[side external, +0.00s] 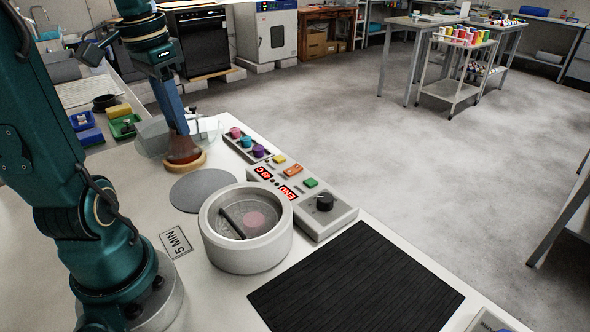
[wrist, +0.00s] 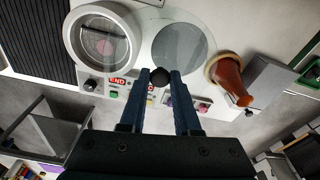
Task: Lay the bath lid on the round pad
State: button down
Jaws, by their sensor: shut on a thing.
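My gripper (wrist: 160,80) is shut on the black knob of the bath lid (wrist: 160,75) in the wrist view. The lid's clear disc is faint there, and the round pad (wrist: 180,52) shows behind it. In the side view my gripper (side external: 182,130) is raised beyond the grey round pad (side external: 203,190), and a faint clear edge of the lid (side external: 209,128) shows beside the fingers. The lid is apart from the pad. The grey round bath (side external: 215,245) stands open in front of the pad, with a pinkish disc inside.
A brown cone on a tan ring (side external: 186,158) stands just behind the pad. A control box (side external: 330,220) with red displays and a dial, a rack of coloured pieces (side external: 247,146), a "5 MIN" plate (side external: 176,242) and a black ribbed mat (side external: 355,285) surround the bath.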

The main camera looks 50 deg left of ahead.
jog(key=w+a+f, duration=0.1)
jog(key=a+f, duration=0.1)
jog(key=f, duration=0.2)
jog(key=w+a+f, duration=0.1)
jog(key=a+f, duration=0.1)
jog(key=f, duration=0.2)
jog(key=w+a+f, duration=0.1)
jog(key=a+f, duration=0.1)
jog(key=f, duration=0.2)
jog(key=shift+w+a, duration=0.15)
jog(key=shift+w, duration=0.2)
jog(key=shift+f, duration=2.5)
jog(key=shift+f, duration=0.15)
jog(key=c, duration=0.6)
grip_release()
